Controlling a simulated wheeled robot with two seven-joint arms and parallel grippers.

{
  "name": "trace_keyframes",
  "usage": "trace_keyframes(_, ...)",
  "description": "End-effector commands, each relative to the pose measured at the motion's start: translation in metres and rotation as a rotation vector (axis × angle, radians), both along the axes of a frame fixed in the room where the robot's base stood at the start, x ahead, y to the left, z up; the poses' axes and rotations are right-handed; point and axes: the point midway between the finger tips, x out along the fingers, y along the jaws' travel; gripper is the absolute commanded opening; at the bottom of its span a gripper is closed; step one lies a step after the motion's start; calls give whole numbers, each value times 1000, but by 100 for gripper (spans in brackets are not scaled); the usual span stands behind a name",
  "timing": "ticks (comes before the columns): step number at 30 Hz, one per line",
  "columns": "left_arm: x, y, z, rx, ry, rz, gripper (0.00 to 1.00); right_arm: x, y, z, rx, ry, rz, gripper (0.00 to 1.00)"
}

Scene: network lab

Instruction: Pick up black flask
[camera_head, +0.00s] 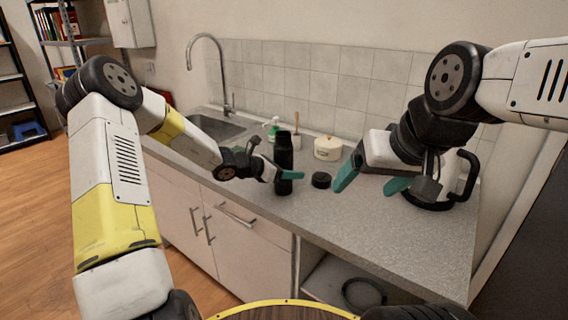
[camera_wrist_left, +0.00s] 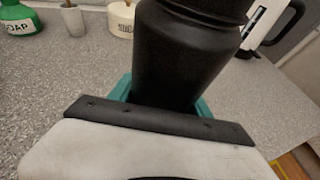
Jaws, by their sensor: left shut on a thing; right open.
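The black flask (camera_head: 283,154) stands upright on the grey counter, near its front edge. It also fills the middle of the left wrist view (camera_wrist_left: 185,55), where its base is hidden by my gripper. My left gripper (camera_head: 288,175) is shut on the flask's lower part, its teal fingers on either side of the body. A small black round piece, perhaps the flask's lid (camera_head: 321,180), lies on the counter just right of the flask. My right gripper (camera_head: 370,182) is open and empty over the right part of the counter.
Behind the flask stand a green soap bottle (camera_head: 272,130) and a cream sugar pot (camera_head: 327,148). A kettle with a black handle (camera_head: 467,176) is at the right, partly behind my right gripper. A sink (camera_head: 214,127) is at the left. The front right counter is clear.

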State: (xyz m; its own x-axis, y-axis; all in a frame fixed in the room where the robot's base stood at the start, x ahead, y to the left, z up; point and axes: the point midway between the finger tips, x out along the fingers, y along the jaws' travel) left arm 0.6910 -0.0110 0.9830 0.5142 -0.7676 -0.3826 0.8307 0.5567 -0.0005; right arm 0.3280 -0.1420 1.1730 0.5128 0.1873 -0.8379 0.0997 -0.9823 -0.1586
Motion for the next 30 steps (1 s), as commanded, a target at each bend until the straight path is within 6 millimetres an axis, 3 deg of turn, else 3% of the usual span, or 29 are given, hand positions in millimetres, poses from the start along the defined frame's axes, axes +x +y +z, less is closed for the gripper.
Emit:
trace_keyframes(14, 0, 0, 4, -1, -2, 0, 0, 0, 0, 0, 0, 0, 0, 81)
trace_keyframes(30, -6, 6, 37, 2, -1, 1, 0, 0, 0, 0, 0, 0, 0, 81)
